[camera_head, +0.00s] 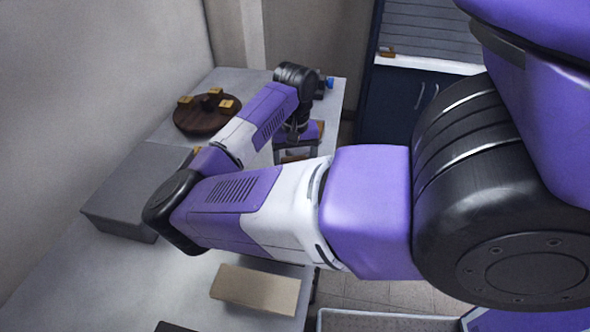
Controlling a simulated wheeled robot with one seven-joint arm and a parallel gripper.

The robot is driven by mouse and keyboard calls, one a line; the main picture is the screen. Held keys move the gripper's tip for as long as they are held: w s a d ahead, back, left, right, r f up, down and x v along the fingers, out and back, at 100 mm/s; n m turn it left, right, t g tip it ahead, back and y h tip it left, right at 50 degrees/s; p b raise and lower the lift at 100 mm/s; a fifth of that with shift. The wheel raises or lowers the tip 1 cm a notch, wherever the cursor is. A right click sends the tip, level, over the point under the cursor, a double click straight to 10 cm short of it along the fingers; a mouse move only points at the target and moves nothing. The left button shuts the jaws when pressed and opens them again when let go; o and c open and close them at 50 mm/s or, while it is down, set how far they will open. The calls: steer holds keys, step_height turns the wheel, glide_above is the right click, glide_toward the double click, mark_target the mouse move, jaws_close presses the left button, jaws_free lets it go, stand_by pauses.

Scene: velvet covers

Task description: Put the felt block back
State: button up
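I cannot tell for sure which thing is the felt block. A plain tan block (256,289) lies on the near part of the pale table, below my forearm in the picture. My gripper (297,140) points down near the table's far right edge, at a small stand with purple and orange parts (311,131). Its fingertips are small and dark there. I cannot see whether they are open or hold anything. My arm hides much of the middle of the table.
A round dark wooden board (207,119) with yellow pieces and a dark knob stands at the back left. A long grey box (125,205) lies along the left. A blue cabinet (388,105) stands beyond the table. Bare tabletop (75,270) shows at the near left.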

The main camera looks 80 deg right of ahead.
mark_target(295, 162)
steer(key=shift+f, duration=1.25)
steer(key=shift+f, duration=0.15)
steer(key=o, duration=1.3)
step_height(295, 162, up, 12)
steer(key=shift+r+b, duration=0.2)
steer(key=shift+b, duration=0.35)
